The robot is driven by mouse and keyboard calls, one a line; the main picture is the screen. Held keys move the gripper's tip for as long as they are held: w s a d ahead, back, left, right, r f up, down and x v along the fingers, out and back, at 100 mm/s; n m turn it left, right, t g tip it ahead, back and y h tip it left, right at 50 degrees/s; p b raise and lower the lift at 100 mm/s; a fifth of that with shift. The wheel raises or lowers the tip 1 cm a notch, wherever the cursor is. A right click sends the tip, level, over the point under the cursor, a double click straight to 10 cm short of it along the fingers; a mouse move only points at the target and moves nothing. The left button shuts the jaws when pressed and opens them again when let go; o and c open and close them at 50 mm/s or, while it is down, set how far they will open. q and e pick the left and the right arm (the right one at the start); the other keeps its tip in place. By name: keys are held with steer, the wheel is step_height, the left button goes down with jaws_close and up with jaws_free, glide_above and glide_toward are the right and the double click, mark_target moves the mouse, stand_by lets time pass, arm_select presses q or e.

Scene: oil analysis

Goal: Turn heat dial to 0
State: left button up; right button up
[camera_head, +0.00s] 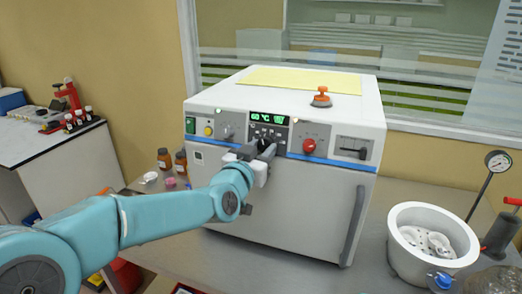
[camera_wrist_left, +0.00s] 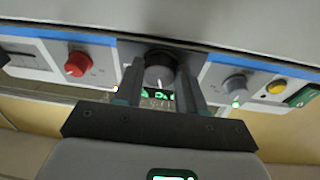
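The heat dial (camera_wrist_left: 160,68) is a dark round knob on the oven's front panel, with a white mark that points toward the display. In the head view it is mostly hidden behind my left gripper (camera_head: 264,150). The left wrist view shows the panel upside down, with the two dark fingers of my left gripper (camera_wrist_left: 160,80) on either side of the dial, close against it. The green display (camera_head: 269,119) above the dial reads about 60 °C. It is partly visible between the fingers in the left wrist view (camera_wrist_left: 158,95). My right gripper is not in view.
The white oven (camera_head: 290,205) stands on a grey table. A red knob (camera_head: 309,146) sits right of the dial, a grey knob (camera_head: 227,131) left. Brown bottles (camera_head: 181,162) stand left of the oven. A white round pot (camera_head: 405,250) and a gauge (camera_head: 498,161) are at the right.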

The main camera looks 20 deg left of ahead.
arm_select(q)
steer(key=shift+d+f+n+y+b, duration=0.15)
steer(key=shift+n+y+b, duration=0.15)
steer(key=shift+n+b, duration=0.55)
steer(key=n, duration=0.3)
steer(key=shift+y+b, duration=0.4)
steer(key=n+y, duration=0.1)
steer(key=n, duration=0.3)
steer(key=shift+d+n, duration=0.15)
steer(key=shift+n, duration=0.1)
steer(key=n, duration=0.3)
steer(key=n+y, duration=0.1)
steer(key=shift+r+n, duration=0.25)
steer(key=shift+n, duration=0.05)
steer(key=shift+n+g+y, duration=0.3)
steer(key=shift+g, duration=0.1)
steer(key=o, duration=1.1)
steer(key=shift+c, duration=0.2)
